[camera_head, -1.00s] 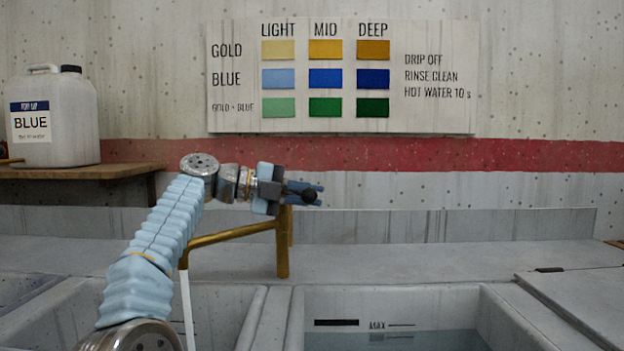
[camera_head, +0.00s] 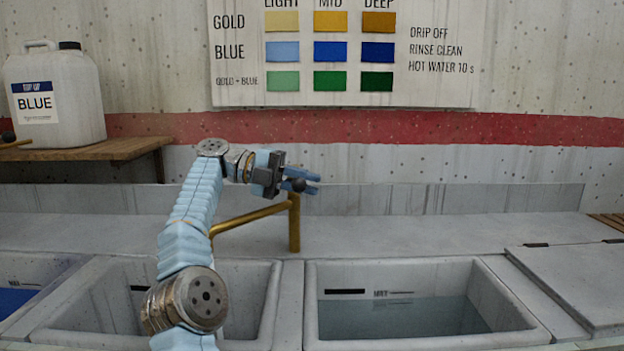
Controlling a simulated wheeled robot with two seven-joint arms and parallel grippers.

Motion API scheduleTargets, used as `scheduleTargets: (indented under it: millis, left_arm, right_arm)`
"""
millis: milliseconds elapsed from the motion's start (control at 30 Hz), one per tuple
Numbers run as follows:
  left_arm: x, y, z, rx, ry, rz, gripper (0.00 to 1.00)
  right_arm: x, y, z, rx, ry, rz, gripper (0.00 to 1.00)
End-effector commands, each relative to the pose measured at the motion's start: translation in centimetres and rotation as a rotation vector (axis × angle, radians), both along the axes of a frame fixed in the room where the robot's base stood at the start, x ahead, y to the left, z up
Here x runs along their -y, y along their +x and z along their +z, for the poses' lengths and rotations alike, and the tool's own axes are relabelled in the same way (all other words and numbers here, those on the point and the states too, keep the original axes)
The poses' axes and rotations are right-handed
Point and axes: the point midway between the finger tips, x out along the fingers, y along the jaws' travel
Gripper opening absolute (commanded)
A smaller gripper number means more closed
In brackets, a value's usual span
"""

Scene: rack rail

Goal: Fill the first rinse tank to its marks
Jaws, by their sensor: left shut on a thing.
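A brass tap (camera_head: 250,216) stands on the ledge behind the tanks, its spout reaching left towards the middle tank (camera_head: 274,305). My left gripper (camera_head: 302,182) is shut on the tap's dark handle knob at the top of its post. My arm hides the spout's end and part of the middle tank, so I cannot see any water stream now or tell that tank's level. The right tank (camera_head: 312,305) holds clear water below its marks (camera_head: 385,294). Which tank is the first rinse tank is not labelled in view. My right gripper is not in view.
A white BLUE jug (camera_head: 60,125) stands on a wooden shelf (camera_head: 120,148) at left. Blue liquid (camera_head: 14,300) shows in the far-left tank. A grey lid (camera_head: 575,285) lies at right. A colour chart (camera_head: 440,85) hangs on the wall.

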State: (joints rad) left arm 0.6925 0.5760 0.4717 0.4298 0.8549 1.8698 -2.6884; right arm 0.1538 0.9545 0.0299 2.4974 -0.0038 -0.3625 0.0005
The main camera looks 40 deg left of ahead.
Motion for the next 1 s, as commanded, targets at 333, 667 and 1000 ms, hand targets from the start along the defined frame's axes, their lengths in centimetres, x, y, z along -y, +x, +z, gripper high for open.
scheduleTargets:
  millis: [333,667,1000]
  left_arm:
    - [0.0,0.0,-0.1,-0.002,0.0,0.0,0.28]
    - [0.0,0.0,0.0,-0.001,0.0,0.0,0.38]
    - [0.4,-0.5,4.0,0.006,0.002,0.001,0.42]
  right_arm:
    - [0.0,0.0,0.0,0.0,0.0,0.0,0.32]
    - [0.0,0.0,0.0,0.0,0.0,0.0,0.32]
    - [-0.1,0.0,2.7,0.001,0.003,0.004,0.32]
